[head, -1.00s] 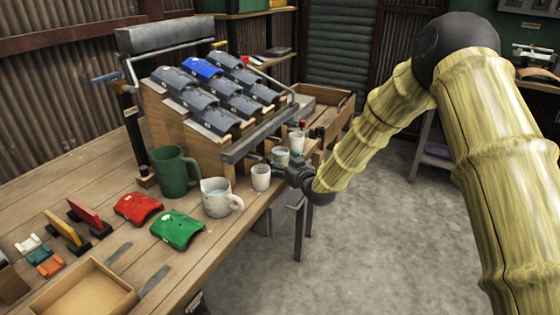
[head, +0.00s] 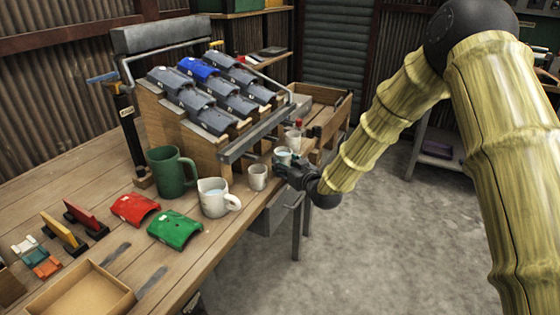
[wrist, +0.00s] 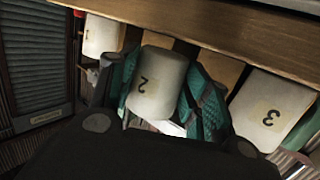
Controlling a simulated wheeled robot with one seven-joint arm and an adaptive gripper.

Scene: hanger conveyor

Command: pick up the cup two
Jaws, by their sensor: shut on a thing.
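Cup two (wrist: 158,85) is a white cup marked with a black 2, which shows upside down in the wrist view. The teal-padded fingers of my gripper (wrist: 160,95) lie on both sides of it and are shut on it. In the head view, cup two (head: 283,154) sits at the bench's right edge, with my dark gripper (head: 287,170) reaching it from the right. Its lower part is hidden by the gripper there. I cannot tell whether its base clears the surface.
In the head view, a white cup (head: 258,177), a white jug (head: 213,198) and a green mug (head: 172,172) stand left of my gripper. A rack (head: 205,140) rises behind.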

